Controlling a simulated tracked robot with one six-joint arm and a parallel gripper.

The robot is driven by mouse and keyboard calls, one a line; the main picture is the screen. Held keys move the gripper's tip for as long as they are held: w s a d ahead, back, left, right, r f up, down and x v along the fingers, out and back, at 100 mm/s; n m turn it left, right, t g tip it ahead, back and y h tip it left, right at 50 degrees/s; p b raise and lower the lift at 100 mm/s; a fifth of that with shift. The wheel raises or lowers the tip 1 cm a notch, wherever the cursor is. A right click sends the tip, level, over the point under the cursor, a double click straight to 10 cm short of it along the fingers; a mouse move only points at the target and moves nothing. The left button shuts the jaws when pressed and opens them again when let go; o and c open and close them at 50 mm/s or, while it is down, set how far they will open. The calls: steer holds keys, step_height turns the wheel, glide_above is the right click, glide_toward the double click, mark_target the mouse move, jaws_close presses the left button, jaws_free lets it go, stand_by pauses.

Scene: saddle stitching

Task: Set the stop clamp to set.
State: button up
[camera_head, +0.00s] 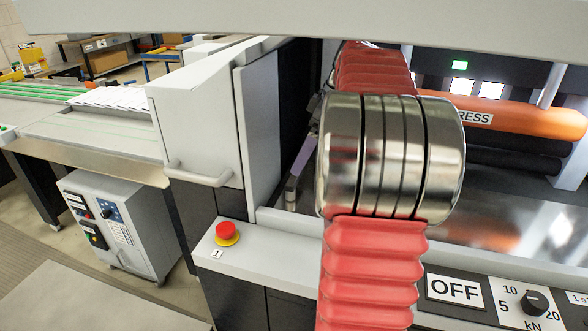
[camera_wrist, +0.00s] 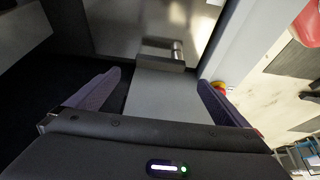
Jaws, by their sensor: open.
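My gripper (camera_wrist: 159,78) is open in the wrist view, its two purple fingers apart with nothing between them. A small metal block with a short shiny cylinder (camera_wrist: 162,52) lies ahead of the fingertips, beyond a plain grey surface. It may be the stop clamp, but I see no label on it and cannot tell its setting. In the head view my gripper (camera_head: 303,155) shows only in part, a purple finger pointing down inside the machine opening. My red-sleeved arm hides the rest, and the clamp cannot be made out clearly there.
A red stop button (camera_head: 227,231) sits on the front ledge, left of my arm. An OFF sign (camera_head: 455,290) and a kN knob (camera_head: 535,302) are at lower right. A white housing with a handle (camera_head: 200,175) bounds the opening's left. An orange press roller (camera_head: 530,118) lies behind.

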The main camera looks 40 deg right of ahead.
mark_target(295, 178)
steer(key=shift+s+f, duration=0.1)
steer(key=shift+x, duration=3.65)
steer(key=shift+d, duration=0.1)
steer(key=c, duration=1.5)
steer(key=shift+o, duration=0.2)
